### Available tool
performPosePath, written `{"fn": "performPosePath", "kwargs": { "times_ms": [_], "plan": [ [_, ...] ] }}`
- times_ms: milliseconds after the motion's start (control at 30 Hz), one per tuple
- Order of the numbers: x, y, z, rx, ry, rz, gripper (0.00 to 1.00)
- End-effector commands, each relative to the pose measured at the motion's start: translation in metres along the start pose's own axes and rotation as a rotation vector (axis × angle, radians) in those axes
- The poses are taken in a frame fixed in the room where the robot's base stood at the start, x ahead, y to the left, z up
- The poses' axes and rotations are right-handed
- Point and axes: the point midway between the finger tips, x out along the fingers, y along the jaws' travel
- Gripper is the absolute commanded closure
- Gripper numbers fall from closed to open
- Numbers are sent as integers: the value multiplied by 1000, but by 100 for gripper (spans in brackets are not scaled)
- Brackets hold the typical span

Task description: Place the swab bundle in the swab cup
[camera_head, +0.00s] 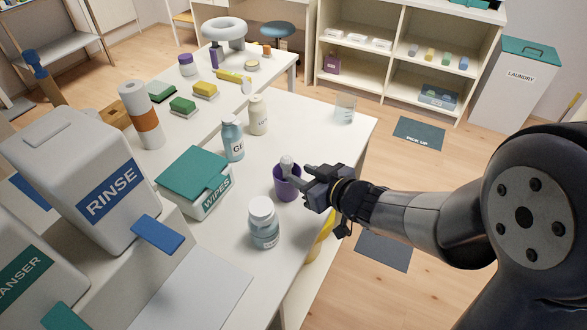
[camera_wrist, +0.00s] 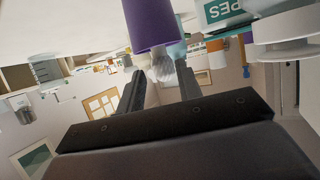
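The purple swab cup (camera_head: 287,188) stands on the white table near its right edge, and it hangs upside down at the top of the wrist view (camera_wrist: 152,28). The white swab bundle (camera_head: 287,162) shows at the cup's mouth, its top above the rim; its lower part is hidden. In the wrist view the bundle (camera_wrist: 163,68) lies between my fingertips, seemingly with a gap beside them. My gripper (camera_head: 298,172) is at the rim from the right, fingers apart, and also shows in the wrist view (camera_wrist: 160,80).
A white-capped jar (camera_head: 264,225) stands close in front of the cup. A gel bottle (camera_head: 232,138), a cream bottle (camera_head: 258,115) and a wipes box (camera_head: 195,182) stand behind and left. A clear beaker (camera_head: 345,108) is at the far right corner. Table between beaker and cup is clear.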

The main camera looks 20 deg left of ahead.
Motion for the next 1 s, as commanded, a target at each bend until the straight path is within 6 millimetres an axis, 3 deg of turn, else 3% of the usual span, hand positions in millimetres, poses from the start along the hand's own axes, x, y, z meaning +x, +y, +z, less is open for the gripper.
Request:
{"fn": "performPosePath", "kwargs": {
  "times_ms": [200,400,1000],
  "plan": [
    [-44,1,-2,0,1,4,66],
    [-63,0,-1,-1,0,1,66],
    [-65,0,1,0,0,-1,66]
  ]
}}
